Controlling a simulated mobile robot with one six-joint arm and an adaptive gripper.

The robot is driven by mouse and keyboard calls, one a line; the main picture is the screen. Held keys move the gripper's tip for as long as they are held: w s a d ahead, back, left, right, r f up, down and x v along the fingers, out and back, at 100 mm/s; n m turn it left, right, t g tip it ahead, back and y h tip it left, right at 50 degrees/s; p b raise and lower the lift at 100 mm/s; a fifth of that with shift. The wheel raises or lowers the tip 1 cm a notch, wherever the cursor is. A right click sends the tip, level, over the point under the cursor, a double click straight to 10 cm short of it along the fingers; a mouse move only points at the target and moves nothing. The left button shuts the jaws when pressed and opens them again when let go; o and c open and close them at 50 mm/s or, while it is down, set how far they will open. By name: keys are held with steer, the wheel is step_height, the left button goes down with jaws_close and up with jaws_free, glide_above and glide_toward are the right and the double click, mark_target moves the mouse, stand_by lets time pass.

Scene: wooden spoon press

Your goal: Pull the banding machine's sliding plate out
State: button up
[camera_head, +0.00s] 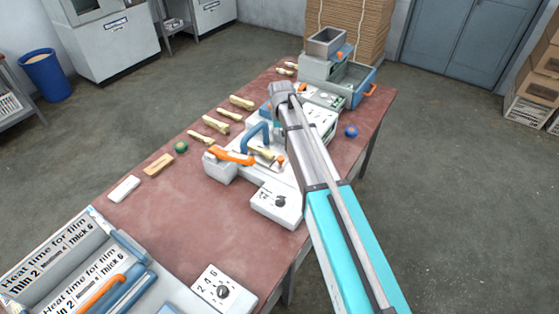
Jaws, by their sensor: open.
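The banding machine (245,174) is the white unit near the middle of the red-brown table, partly behind my arm. An orange handle (230,156) lies at its left end, and a blue arched handle (256,134) stands over it. A small orange knob (281,161) shows beside my arm. A wooden spoon (262,152) lies on the machine's top. I cannot clearly tell the sliding plate from the body or how far out it is. My arm reaches over the machine from the lower right; its fingers are hidden behind the arm.
Several wooden spoons (215,123) lie left of the machine. A green ball-like item (181,147) and a blue one (351,131) rest on the table (165,206). A film sealer (120,280) is at front left; a hopper machine (327,66) stands at the back.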

mark_target(281, 158)
steer(key=shift+f+b, duration=5.1)
steer(key=shift+f, duration=0.3)
jaws_close()
